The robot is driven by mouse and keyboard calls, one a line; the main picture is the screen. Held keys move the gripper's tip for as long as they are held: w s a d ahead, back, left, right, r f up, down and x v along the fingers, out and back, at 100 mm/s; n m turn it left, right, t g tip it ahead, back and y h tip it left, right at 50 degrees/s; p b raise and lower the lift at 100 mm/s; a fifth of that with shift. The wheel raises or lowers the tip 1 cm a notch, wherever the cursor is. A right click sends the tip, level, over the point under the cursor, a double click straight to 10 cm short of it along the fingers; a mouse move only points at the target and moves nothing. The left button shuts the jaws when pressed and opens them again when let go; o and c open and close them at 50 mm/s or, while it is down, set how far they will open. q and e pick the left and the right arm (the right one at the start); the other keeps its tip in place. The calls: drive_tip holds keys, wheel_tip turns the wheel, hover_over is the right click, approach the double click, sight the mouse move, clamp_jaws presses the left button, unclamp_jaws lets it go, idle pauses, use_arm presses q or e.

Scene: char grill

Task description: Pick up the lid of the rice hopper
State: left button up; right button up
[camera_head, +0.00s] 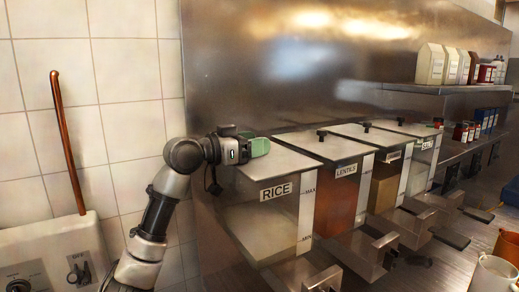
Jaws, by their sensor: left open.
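The rice hopper (265,228) is the leftmost of a row of clear bins, with a "RICE" label on its front. Its flat light lid (280,162) lies on top. My left gripper (258,147) is at the left rear part of this lid, with its green fingers over or against the lid's knob area. The gripper is open. The knob of the rice lid is hidden behind the gripper, and I cannot tell whether the fingers touch it. My right gripper is not in view.
The lentils hopper (338,195) stands close on the right, its lid having a black knob (322,135). More hoppers follow. Metal dispensing drawers jut out below. A steel wall (300,60) rises behind, and a shelf (440,89) holds cartons. A copper pipe (68,145) stands at left.

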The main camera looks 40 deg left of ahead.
use_arm(q)
drive_tip(key=c, duration=1)
drive_tip(key=shift+c, duration=0.2)
wheel_tip(320, 180, up, 10)
drive_tip(key=shift+f, duration=0.1)
idle(0.3)
